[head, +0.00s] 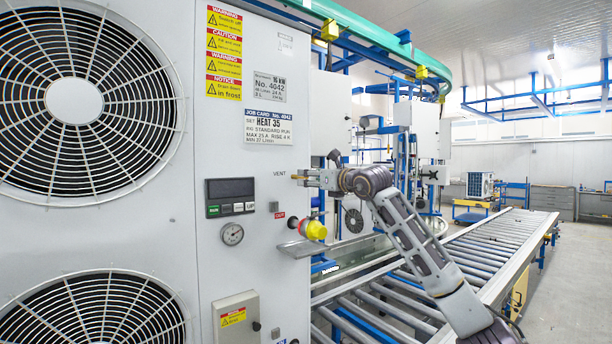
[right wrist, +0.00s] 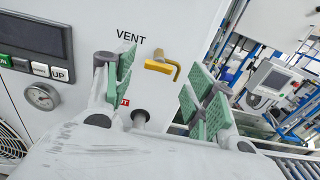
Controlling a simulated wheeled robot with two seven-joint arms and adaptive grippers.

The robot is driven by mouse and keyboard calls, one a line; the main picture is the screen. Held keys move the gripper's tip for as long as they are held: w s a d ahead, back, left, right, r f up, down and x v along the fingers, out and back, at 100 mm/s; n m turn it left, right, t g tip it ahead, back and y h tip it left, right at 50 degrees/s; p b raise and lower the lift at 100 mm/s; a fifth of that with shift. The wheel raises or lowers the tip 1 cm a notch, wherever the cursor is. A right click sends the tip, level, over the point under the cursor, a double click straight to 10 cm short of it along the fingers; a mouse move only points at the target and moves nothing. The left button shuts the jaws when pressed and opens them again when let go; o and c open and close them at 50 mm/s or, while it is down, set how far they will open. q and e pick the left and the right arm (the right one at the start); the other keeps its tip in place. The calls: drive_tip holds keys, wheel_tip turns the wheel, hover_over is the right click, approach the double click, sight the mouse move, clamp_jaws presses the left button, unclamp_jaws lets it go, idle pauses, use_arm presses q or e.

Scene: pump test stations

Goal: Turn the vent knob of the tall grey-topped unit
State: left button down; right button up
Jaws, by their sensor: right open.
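The tall unit (head: 255,160) fills the left of the head view; its top is out of frame. The vent knob (right wrist: 162,68) is a yellow, bent lever below the word VENT on the unit's front panel. In the head view the knob (head: 298,177) is small, at the tip of my right gripper (head: 312,178). My right gripper is open, its green-padded fingers either side of the knob in the right wrist view. The knob shows in the gap, nearer the top, with visible space to both fingers; no contact shows. My left gripper is not in view.
Below the knob, a yellow and red fitting (head: 313,229) sticks out above a small metal shelf (head: 298,248). A display panel (head: 230,197) and gauge (head: 232,234) are to the left. A roller conveyor (head: 480,250) runs at right, under my right arm.

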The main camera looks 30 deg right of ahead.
sight(303, 178)
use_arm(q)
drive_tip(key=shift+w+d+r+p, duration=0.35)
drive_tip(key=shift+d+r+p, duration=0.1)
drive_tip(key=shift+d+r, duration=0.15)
use_arm(e)
drive_tip(key=shift+w+a, duration=0.1)
drive_tip(key=shift+w, duration=1.65)
drive_tip(key=c, duration=1)
